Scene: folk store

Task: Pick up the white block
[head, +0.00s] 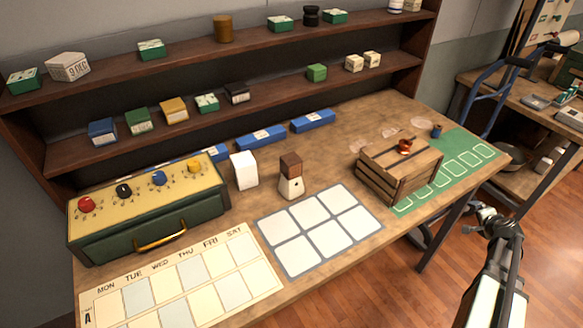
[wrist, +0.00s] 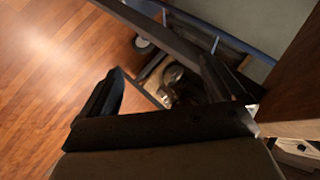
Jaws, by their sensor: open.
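The white block (head: 243,170) stands upright on the wooden table, just right of the green box with knobs. A second block (head: 291,178), brown on top and cream below, stands to its right, with a gap between them. My gripper (head: 484,213) is at the lower right, off the table's front edge and far from the white block. In the wrist view my gripper (wrist: 162,84) has its two dark fingers spread, with nothing held between them. The white block is not visible in the wrist view.
A green box with knobs (head: 150,215) stands left of the white block. A wooden crate (head: 385,178) stands between the blocks and my gripper's side. A grid of white squares (head: 318,226) lies in front. Blue boxes (head: 262,137) and shelves (head: 200,110) are behind.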

